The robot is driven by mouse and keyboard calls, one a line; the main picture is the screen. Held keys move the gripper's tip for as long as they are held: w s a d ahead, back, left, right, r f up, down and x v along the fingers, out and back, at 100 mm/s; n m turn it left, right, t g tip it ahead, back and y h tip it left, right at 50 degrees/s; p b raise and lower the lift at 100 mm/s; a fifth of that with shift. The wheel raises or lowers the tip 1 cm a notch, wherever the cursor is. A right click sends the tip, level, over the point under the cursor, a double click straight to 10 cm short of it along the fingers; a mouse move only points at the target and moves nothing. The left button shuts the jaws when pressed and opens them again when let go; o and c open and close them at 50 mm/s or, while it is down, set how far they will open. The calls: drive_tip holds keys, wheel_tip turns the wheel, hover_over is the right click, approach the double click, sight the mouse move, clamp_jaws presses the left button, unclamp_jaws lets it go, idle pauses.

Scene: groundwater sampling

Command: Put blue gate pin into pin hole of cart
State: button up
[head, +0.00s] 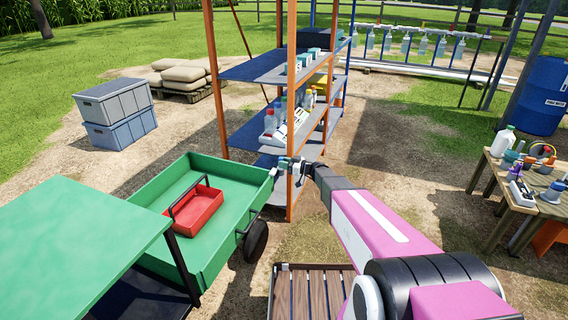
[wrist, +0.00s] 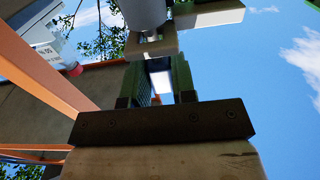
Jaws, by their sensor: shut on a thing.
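The green cart (head: 237,190) stands left of centre in the head view. My gripper (head: 286,164) is at its right end, close to the upper far corner. From this view I cannot tell whether it touches the cart. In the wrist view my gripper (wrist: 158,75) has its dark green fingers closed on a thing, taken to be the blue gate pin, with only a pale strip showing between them. The pin's blue is not clear in either view. A grey cylinder and a beige bar (wrist: 150,44) lie just beyond the fingertips. The cart's pin hole cannot be made out.
A red tray with a handle (head: 194,212) lies in the cart. An orange-post shelf (head: 263,70) with bottles and boxes stands just behind my gripper, its near post very close. A wooden table (head: 505,182) with samples is at right. Grey-blue boxes (head: 118,112) stand at left.

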drive_tip(key=shift+f, duration=0.45)
drive_tip(key=o, duration=1)
drive_tip(key=v, duration=1)
drive_tip(key=shift+d, duration=0.4)
drive_tip(key=shift+s, duration=0.15)
drive_tip(key=shift+s, duration=0.1)
